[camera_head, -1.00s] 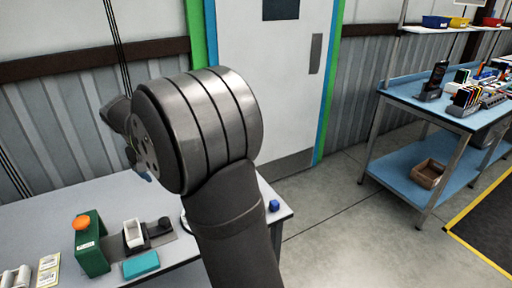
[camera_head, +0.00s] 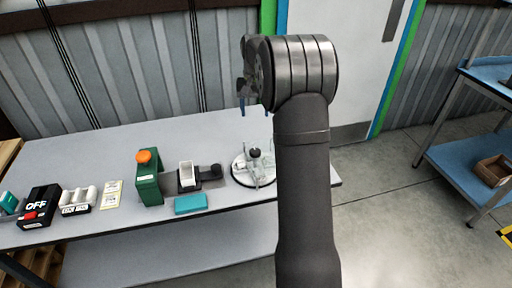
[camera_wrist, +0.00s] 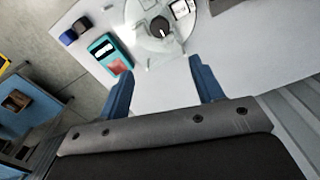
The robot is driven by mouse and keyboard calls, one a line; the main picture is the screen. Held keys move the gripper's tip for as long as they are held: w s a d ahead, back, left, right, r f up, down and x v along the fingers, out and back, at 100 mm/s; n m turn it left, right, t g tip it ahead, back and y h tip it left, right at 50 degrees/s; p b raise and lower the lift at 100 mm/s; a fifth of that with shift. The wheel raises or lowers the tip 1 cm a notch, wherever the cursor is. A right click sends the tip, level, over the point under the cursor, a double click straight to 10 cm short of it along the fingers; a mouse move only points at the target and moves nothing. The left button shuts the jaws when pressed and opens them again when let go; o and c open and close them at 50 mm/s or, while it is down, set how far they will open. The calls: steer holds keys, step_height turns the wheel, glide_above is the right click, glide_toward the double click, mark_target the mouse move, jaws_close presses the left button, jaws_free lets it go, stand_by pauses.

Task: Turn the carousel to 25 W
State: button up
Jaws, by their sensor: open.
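The carousel (camera_head: 240,174) is a round pale disc with a dark central knob and clear upright parts, near the right end of the grey table. My arm covers its right edge in the head view. In the wrist view the carousel (camera_wrist: 147,42) is at the top, cut off by the frame, with its dark knob and a small white label too small to read. My gripper (camera_head: 254,105) is above and behind the carousel in the head view. Its blue fingers are spread apart with nothing between them in the wrist view (camera_wrist: 163,90), clear of the disc.
Left of the carousel stand a teal box (camera_head: 191,204), a dark holder with a white block (camera_head: 187,174), a green box with an orange button (camera_head: 149,178) and a black OFF switch box (camera_head: 39,207). A blue shelf rack (camera_head: 462,160) stands at right.

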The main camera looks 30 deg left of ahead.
mark_target(255, 150)
step_height(255, 150, down, 17)
steer(key=shift+f, duration=0.15)
stand_by(0.4)
jaws_close()
